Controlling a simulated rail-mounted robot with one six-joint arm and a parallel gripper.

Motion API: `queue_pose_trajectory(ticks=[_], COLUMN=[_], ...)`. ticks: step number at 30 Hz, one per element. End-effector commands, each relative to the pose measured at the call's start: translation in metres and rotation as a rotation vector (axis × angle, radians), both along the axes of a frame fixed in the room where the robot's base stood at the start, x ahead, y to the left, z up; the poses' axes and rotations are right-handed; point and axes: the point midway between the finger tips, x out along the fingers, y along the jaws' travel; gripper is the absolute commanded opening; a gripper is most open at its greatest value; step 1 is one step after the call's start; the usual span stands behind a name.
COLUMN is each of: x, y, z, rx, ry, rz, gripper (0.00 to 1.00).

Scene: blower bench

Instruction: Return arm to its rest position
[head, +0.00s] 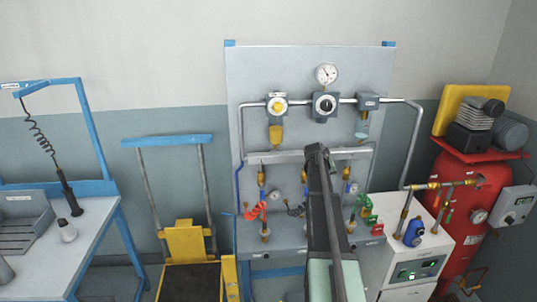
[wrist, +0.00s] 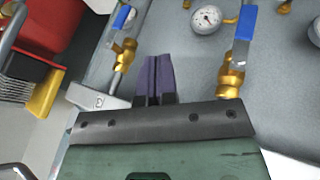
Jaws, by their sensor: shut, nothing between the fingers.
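My gripper (wrist: 153,60) shows in the wrist view with its two purple-grey fingers together and nothing between them. The fingers point towards the grey panel (wrist: 187,62). A brass valve with a blue handle (wrist: 245,25) is to their right, and another brass fitting (wrist: 125,52) is to their left. A round gauge (wrist: 206,18) is beyond the fingertips. I see no contact, but the exact gap to the panel is unclear. In the head view my arm reaches up in front of the panel (head: 300,75), and the fingertips cannot be made out there.
A red tank (head: 458,200) with a compressor stands at right, beside a white cabinet (head: 412,245). A yellow trolley (head: 187,242) and a workbench (head: 100,225) are at left. Several valves and red, blue and green fittings line the panel near my arm.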

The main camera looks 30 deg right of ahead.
Motion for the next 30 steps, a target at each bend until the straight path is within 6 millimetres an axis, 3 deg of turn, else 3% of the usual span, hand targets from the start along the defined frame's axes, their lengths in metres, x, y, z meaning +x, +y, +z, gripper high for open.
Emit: queue_pose_trajectory(ticks=[2, 5, 8, 9, 15, 18, 21, 25, 30], x=[-0.005, -0.038, -0.068, -0.078, -0.142, -0.182, -0.212, -0.216, -0.214], y=[0.004, 0.039, 0.119, 0.158, 0.348, 0.429, 0.488, 0.527, 0.531], z=[-0.003, -0.011, -0.019, -0.022, -0.031, -0.032, -0.033, -0.034, -0.034], rx=[0.027, 0.117, 0.225, 0.269, 0.448, 0.506, 0.526, 0.515, 0.512], ry=[0.016, 0.039, 0.069, 0.084, 0.179, 0.232, 0.267, 0.291, 0.293], rz=[-0.015, -0.043, -0.019, 0.005, 0.181, 0.294, 0.404, 0.496, 0.507], gripper=[0.0, 0.0, 0.0, 0.0, 0.0, 0.0, 0.0, 0.0, 0.0])
